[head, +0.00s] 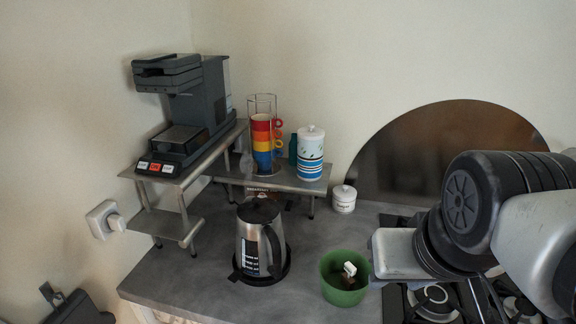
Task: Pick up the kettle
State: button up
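The kettle (249,238) stands upright on its round black base on the grey counter, left of the picture's middle. It has a silver body, a black lid and a black handle on its right side. My arm comes in from the right edge of the head view, over the stove, well to the right of the kettle. My gripper's fingers cannot be made out in this view, and nothing of mine touches the kettle.
A green bowl (333,293) with small items stands right of the kettle. Behind it, a metal shelf (230,178) carries a coffee machine (190,105), stacked mugs (262,142) and a striped canister (310,160). A small white jar (344,199) and a stove (398,303) are right.

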aim_at(261, 250)
jog(key=j+z, duration=0.4)
jog(key=j, duration=1)
